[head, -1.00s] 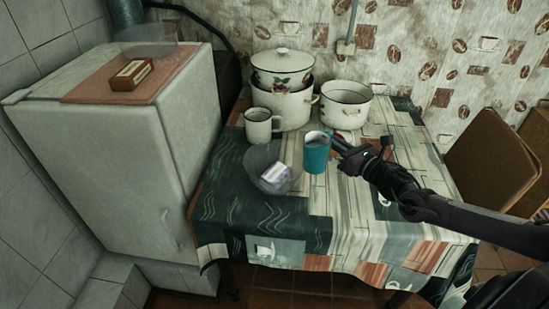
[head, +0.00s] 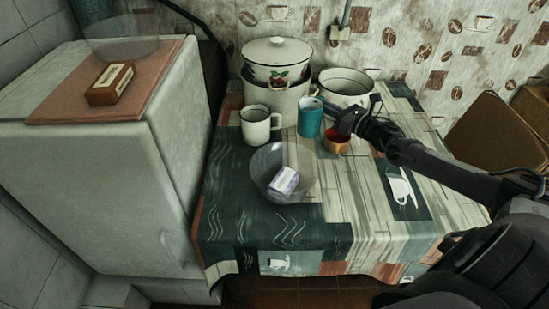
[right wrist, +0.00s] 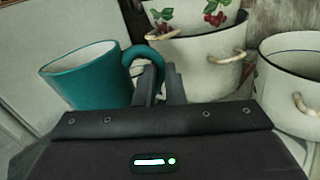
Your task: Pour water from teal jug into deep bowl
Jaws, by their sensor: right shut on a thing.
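The teal jug (head: 310,120) is roughly upright over the back middle of the table, its open mouth up. In the right wrist view the jug (right wrist: 88,82) is at the left with its handle toward the fingers. My right gripper (head: 336,112) is shut on that handle, also seen in the right wrist view (right wrist: 158,82). I cannot tell whether the jug's base touches the table. A clear, deep glass bowl (head: 262,166) stands in front and left of the jug, with a small pale packet (head: 284,180) showing in it. No water is visible. My left gripper is out of view.
A white mug (head: 256,128) stands left of the jug. A lidded pot stack (head: 275,100) and an open white pot (head: 346,92) stand behind. A small orange bowl (head: 336,142) sits under my right gripper. The table's front right is mostly clear.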

